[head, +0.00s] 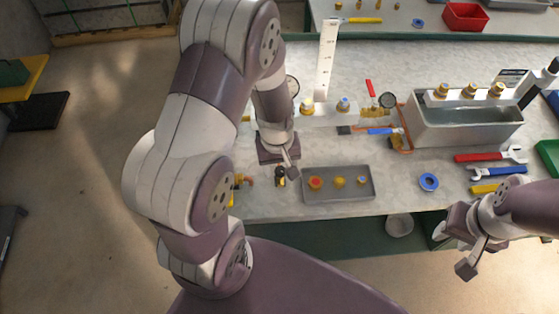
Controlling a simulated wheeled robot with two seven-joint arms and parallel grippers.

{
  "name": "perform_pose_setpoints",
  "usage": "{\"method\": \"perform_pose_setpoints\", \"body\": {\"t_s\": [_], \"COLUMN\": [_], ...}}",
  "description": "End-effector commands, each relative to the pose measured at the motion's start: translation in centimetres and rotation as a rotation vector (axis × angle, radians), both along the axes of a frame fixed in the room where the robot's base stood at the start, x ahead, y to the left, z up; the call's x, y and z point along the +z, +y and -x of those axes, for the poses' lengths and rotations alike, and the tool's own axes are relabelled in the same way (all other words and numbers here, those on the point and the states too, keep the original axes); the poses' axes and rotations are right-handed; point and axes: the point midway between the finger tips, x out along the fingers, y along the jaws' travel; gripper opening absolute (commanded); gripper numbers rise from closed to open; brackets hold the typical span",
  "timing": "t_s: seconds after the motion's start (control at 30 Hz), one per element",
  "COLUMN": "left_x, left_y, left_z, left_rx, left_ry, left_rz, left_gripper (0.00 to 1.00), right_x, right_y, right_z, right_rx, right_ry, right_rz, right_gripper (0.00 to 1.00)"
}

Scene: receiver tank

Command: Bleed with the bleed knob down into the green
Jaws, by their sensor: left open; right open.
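My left arm reaches across the bench, and its gripper (279,163) points down at the bench's near part, open. A small black and brass fitting (280,178) shows just below its fingers; I cannot tell whether they touch it. A brass fitting with a reddish end (240,180) sticks out left of it, partly behind my arm. I cannot make out which part is the bleed knob. A round gauge (292,86) shows partly behind my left arm, its dial and any green band unreadable. The tank is not clearly visible. My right gripper (454,250) is open and empty beyond the bench's front edge.
A grey tray (338,196) with several brass fittings lies right of my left gripper. A dark gauge (388,100), a water trough (464,124), a blue tape ring (429,182) and red wrench (490,156) are further right. Bare bench (395,195) lies between tray and ring.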

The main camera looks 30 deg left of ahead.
Motion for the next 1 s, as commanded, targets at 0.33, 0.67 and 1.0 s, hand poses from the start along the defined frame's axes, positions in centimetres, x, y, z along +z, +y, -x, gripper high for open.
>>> {"method": "perform_pose_setpoints", "body": {"t_s": [0.33, 0.67, 1.0], "left_x": [8.0, 12.5, 12.6], "left_y": [0.3, 0.5, 0.5], "left_z": [0.1, 0.3, 0.3], "left_rx": [0.001, 0.000, 0.000], "left_ry": [-0.009, -0.002, -0.001], "left_rz": [-0.001, 0.000, 0.000], "left_gripper": [0.57, 0.57, 0.57], "right_x": [0.4, 0.4, 0.4], "right_y": [0.0, 0.0, 0.0], "right_z": [0.0, 0.0, 0.0], "right_rx": [0.000, 0.000, 0.000], "right_ry": [0.000, 0.000, 0.000], "right_rz": [0.000, 0.000, 0.000], "right_gripper": [0.43, 0.43, 0.43]}}
